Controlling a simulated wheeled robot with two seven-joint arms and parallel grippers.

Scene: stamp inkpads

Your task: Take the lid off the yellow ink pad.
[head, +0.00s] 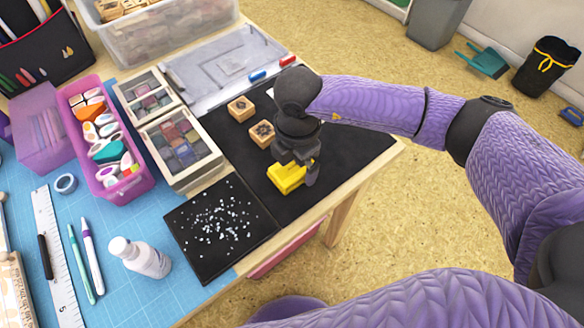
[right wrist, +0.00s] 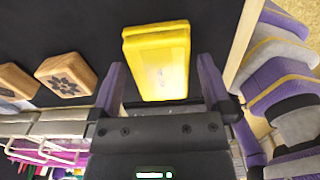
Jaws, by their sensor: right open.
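The yellow ink pad (head: 287,178) lies on the black mat near the table's right edge, and its lid looks closed on it. In the right wrist view the yellow ink pad (right wrist: 158,62) sits just ahead of and between the fingers, with dark mat around it. My right gripper (head: 300,172) is over the pad, pointing down, and hides part of it. In the right wrist view its two fingers (right wrist: 163,88) stand apart on either side of the pad's near end. Whether they touch it I cannot tell. My left gripper is not in view.
Wooden stamps (head: 262,134) stand on the black mat behind the pad. A dark sheet with white specks (head: 215,228) lies to its left. A white bottle (head: 140,257) and a case of small pads (head: 181,148) stand further left. The table edge is close on the right.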

